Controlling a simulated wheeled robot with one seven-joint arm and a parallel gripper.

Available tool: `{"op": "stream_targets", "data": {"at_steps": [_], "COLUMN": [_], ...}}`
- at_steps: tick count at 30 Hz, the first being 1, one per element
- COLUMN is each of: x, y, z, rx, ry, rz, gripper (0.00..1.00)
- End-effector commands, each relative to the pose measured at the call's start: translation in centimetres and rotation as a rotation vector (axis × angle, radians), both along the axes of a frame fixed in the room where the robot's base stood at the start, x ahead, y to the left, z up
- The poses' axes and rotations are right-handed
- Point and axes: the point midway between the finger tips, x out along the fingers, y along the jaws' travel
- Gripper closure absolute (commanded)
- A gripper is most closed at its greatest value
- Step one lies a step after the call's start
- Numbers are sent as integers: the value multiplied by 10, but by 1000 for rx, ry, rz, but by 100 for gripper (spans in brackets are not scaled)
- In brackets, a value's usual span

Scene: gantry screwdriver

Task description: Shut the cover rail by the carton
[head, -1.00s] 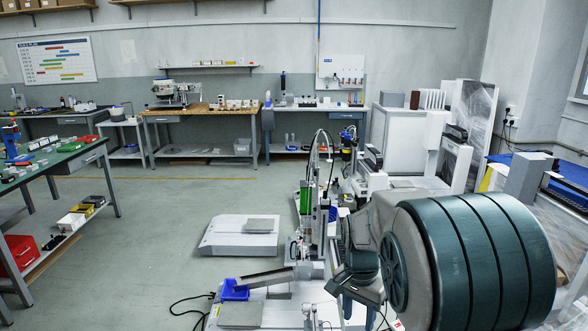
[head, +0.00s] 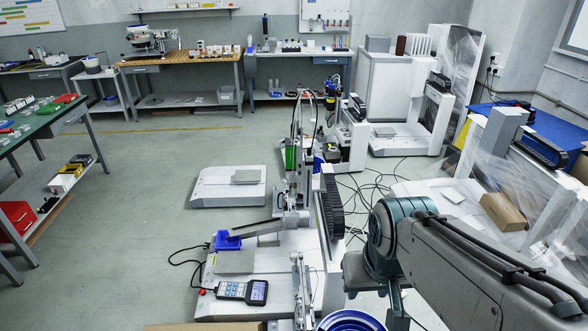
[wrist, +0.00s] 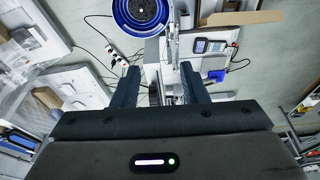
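I cannot tell for sure which part is the cover rail. A narrow metal rail (head: 301,290) stands on the near end of the gantry machine, and it seems to show again in the wrist view (wrist: 172,50). A brown carton (head: 200,327) is cut off at the bottom edge of the head view; in the wrist view a brown cardboard edge (wrist: 235,20) lies at the upper right. My gripper (wrist: 159,68) is open and empty, its dark fingers apart above the machine. In the head view my arm hides most of it.
A blue bowl feeder (head: 350,321) is close to the machine's near end. A handheld pendant (head: 243,291) and a blue bin (head: 227,241) lie on the machine's base. Another brown carton (head: 504,213) lies by wrapped equipment at right.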

Motion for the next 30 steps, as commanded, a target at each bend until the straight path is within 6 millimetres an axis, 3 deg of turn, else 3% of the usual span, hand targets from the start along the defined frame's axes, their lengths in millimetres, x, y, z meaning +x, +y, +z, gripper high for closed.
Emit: {"op": "stream_targets", "data": {"at_steps": [4,7,14,23,30], "x": [6,24,95,193,267], "y": [0,0,4,14,22], "z": [-7,-22,-80,-180,-284], "rx": [-7,-28,-103,-164,-180], "ry": [5,20,78,150,197], "rz": [17,71,314,655,926], "gripper": [60,60,60,60,60]}}
